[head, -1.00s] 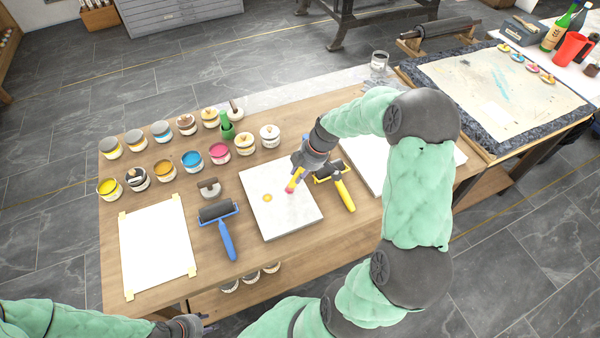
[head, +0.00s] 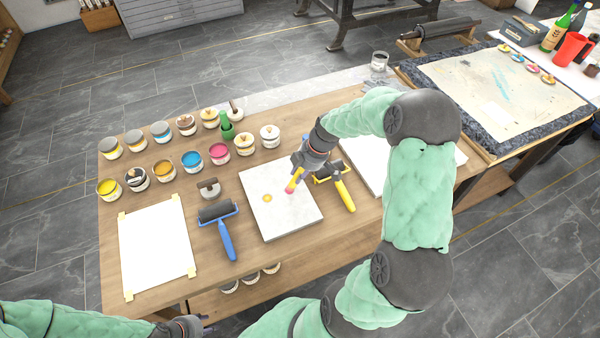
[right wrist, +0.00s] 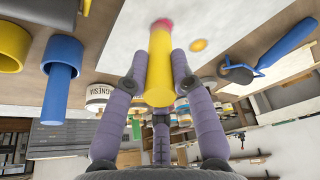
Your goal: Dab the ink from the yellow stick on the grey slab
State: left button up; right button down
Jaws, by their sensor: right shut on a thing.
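The grey slab (head: 281,218) lies flat near the middle of the wooden table, with a yellow-orange ink spot (head: 267,198) on its left part. My right gripper (head: 301,172) is shut on the yellow stick (head: 293,181), above the slab's right part. The stick also shows between the fingers in the right wrist view (right wrist: 160,70). Its far end is pink and points down at the slab; whether it touches the surface I cannot tell. My left gripper (head: 205,325) is at the bottom left, off the table's front edge; its jaws are too small to judge.
A blue-handled roller (head: 226,235) lies left of the slab, and a yellow-handled roller (head: 343,192) close on its right. Several ink tins (head: 192,161) stand behind. A taped white sheet (head: 157,245) lies at the left.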

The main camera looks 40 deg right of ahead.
jog(key=shift+a, duration=0.1)
jog(key=shift+r+p, duration=1.9)
jog(key=shift+r, duration=1.55)
